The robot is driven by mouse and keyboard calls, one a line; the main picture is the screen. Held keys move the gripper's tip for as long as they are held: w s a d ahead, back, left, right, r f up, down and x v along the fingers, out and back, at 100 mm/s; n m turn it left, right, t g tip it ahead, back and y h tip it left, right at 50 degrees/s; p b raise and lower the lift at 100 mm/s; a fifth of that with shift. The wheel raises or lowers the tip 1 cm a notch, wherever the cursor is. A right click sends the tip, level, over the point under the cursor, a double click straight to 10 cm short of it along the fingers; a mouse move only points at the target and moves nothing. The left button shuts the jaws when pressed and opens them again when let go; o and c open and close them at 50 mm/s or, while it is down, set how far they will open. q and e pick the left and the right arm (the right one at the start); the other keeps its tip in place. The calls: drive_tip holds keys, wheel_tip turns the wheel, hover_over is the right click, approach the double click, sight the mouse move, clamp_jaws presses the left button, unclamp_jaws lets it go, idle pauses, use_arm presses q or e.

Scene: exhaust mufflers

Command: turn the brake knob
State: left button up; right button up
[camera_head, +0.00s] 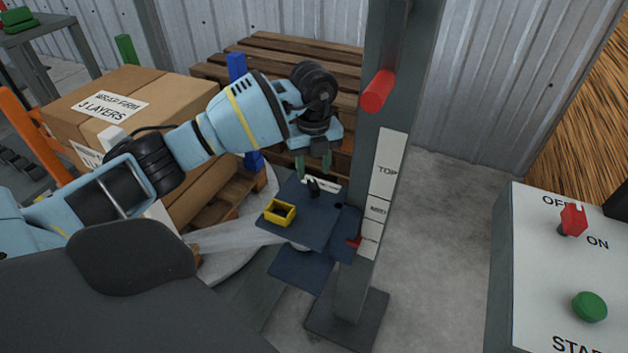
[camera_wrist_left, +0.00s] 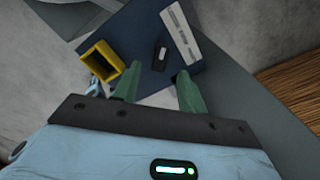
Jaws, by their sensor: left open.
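A small black knob (camera_head: 313,187) stands on the dark blue plate (camera_head: 300,232) beside the grey post. It also shows in the left wrist view (camera_wrist_left: 160,56), with a pale face, next to a white label strip whose text I cannot read. That it is the brake knob I cannot confirm. My left gripper (camera_head: 313,170) points down just above the knob, its green fingers apart and empty. In the left wrist view the open fingers (camera_wrist_left: 159,72) lie either side of the knob's line, short of it. My right gripper is not in view.
A yellow open box (camera_head: 279,212) sits on the plate near the knob. The grey post (camera_head: 394,100) rises close to the right, with a red handle (camera_head: 377,91). A control box (camera_head: 530,262) with red switch and green button stands at right. Cartons (camera_head: 160,110) and pallets are behind.

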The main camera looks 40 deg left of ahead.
sight(313, 184)
use_arm(q)
drive_tip(key=shift+f, duration=2.35)
clamp_jaws()
